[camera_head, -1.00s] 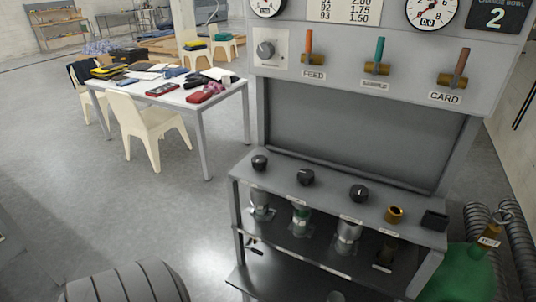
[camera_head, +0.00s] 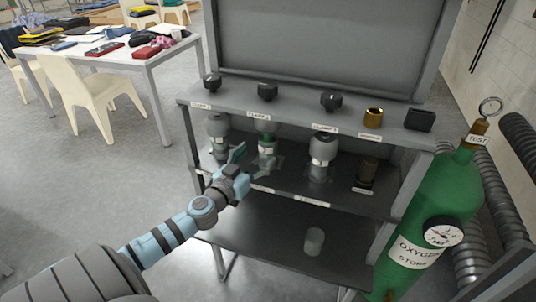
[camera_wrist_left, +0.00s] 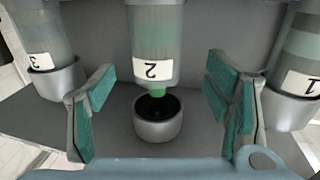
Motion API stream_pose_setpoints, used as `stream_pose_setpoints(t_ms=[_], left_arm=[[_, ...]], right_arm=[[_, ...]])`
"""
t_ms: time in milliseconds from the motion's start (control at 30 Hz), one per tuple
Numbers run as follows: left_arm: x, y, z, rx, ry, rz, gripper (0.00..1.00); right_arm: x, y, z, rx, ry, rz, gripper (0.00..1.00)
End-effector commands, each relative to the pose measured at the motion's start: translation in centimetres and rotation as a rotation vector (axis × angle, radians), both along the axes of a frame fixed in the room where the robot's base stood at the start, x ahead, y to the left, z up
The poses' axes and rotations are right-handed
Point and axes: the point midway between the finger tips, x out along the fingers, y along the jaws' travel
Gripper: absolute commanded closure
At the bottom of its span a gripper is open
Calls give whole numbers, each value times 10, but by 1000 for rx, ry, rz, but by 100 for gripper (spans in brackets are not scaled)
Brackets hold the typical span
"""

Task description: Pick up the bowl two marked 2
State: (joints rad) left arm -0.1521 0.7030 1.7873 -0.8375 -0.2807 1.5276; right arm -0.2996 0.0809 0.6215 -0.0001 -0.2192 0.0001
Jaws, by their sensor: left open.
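The grey metal bowl (camera_wrist_left: 158,131) with a dark inside stands under a clear cylinder (camera_wrist_left: 157,40) in the left wrist view. That cylinder bears an upside-down label 2 and has a green outlet at its bottom, over the bowl's mouth. My left gripper (camera_wrist_left: 160,98) is open, with one teal-padded finger on each side of the bowl and a gap on both sides. In the head view my left gripper (camera_head: 243,164) reaches into the bench front, by the cylinder with green liquid (camera_head: 267,143); the bowl is hard to make out there. My right gripper is not in view.
Cylinders marked 3 (camera_wrist_left: 48,42) and 1 (camera_wrist_left: 303,45) flank the middle one, each over a grey cup. The bench top (camera_head: 300,105) with black knobs hangs over them. A cup (camera_head: 314,241) stands on the lower shelf. A green oxygen bottle (camera_head: 440,205) stands right.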

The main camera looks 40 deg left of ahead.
Motion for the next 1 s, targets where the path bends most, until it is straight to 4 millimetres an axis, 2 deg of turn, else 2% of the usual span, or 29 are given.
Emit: stream_pose_setpoints(t_ms=[33,167,267,367,600,933,967,1000], left_arm=[[7,1,5,-4,-1,2,28],[25,2,6,-5,-1,0,28],[46,2,8,-6,0,0,28],[61,5,4,-3,0,-1,28],[64,6,1,0,2,-2,30],[64,6,1,-1,2,-2,83],[64,6,1,-1,2,-2,87],[64,6,2,-1,1,-2,87]], right_arm=[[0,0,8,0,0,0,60],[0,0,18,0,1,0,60],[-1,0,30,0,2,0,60],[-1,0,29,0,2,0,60],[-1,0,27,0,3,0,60],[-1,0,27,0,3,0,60],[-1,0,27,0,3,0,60],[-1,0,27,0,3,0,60]])
